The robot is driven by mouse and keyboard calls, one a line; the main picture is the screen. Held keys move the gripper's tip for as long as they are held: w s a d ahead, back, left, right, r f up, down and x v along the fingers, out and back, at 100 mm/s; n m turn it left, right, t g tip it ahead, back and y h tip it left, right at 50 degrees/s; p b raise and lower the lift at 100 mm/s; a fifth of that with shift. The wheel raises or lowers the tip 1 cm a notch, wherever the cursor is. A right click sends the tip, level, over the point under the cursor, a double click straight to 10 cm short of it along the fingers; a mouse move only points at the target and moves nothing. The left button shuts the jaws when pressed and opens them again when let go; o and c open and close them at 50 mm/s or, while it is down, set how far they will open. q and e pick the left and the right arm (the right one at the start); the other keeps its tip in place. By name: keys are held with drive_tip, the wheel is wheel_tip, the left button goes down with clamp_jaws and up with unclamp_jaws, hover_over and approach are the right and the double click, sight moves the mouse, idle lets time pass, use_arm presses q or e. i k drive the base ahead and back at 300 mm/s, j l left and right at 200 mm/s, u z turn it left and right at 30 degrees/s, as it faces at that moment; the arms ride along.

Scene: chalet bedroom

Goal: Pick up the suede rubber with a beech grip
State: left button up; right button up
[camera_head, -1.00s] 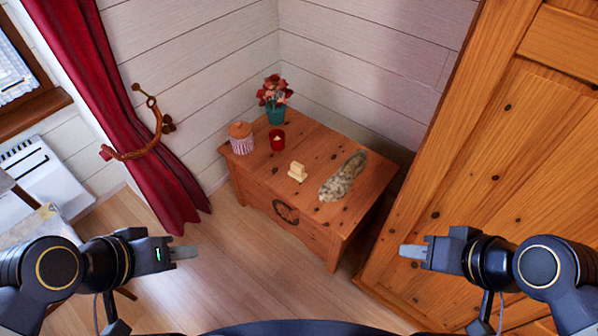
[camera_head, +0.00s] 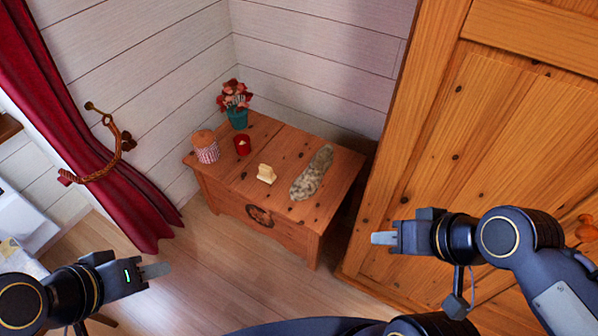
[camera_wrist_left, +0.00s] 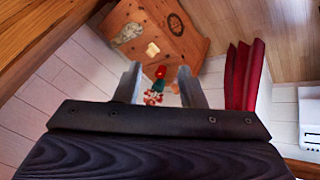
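The suede rubber with a beech grip appears to be the small pale block (camera_head: 266,174) with a raised grip, standing on top of the wooden chest (camera_head: 229,183). It also shows as a pale yellow patch in the left wrist view (camera_wrist_left: 152,49), beyond the fingers. My left gripper (camera_head: 154,270) is low at the left in the head view, well apart from the chest. Its two fingers are spread and empty in the left wrist view (camera_wrist_left: 158,85). My right gripper (camera_head: 384,238) is in front of the wardrobe, away from the block; its finger gap is seen edge-on.
On the chest stand a striped jar (camera_head: 206,152), a red candle cup (camera_head: 242,145), a potted flower (camera_head: 238,118) and a mottled, elongated object (camera_head: 312,174) right of the block. A wooden wardrobe (camera_head: 500,150) is at right, a red curtain (camera_head: 95,150) at left. Floor before the chest is clear.

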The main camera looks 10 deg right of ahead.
sight(267, 174)
drive_tip(key=i+z, duration=0.6)
drive_tip(key=z, duration=0.15)
drive_tip(key=i+j+z, duration=0.15)
drive_tip(key=i+z, duration=0.25)
drive_tip(key=k, duration=0.05)
